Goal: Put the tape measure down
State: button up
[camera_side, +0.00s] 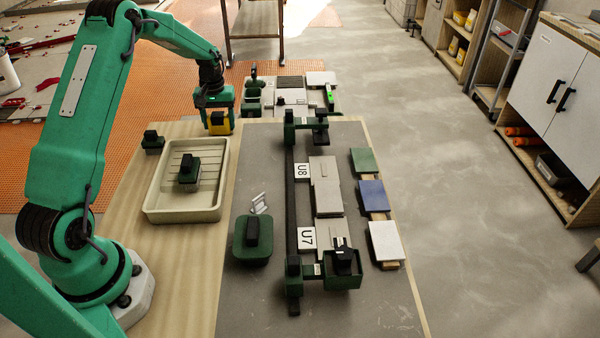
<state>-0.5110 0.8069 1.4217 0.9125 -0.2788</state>
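My gripper (217,124) is at the far edge of the wooden bench, behind the cream tray. A small yellow and black block, which looks like the tape measure (219,120), sits between its green fingers. The fingers appear closed on it. It is low, near the bench's surface, but I cannot tell whether it touches the wood. My gripper partly hides it.
On the grey board (385,315) are a green-based tool (252,240), a dark rail (291,190), tiles labelled U7 and U8, and coloured samples (372,195).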

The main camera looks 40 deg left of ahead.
aim_at(218, 114)
jog(key=o, duration=0.4)
jog(key=shift+r, duration=0.15)
notch_tip(218, 114, up, 12)
jog(key=shift+r, duration=0.1)
dwell(0.5)
dwell(0.5)
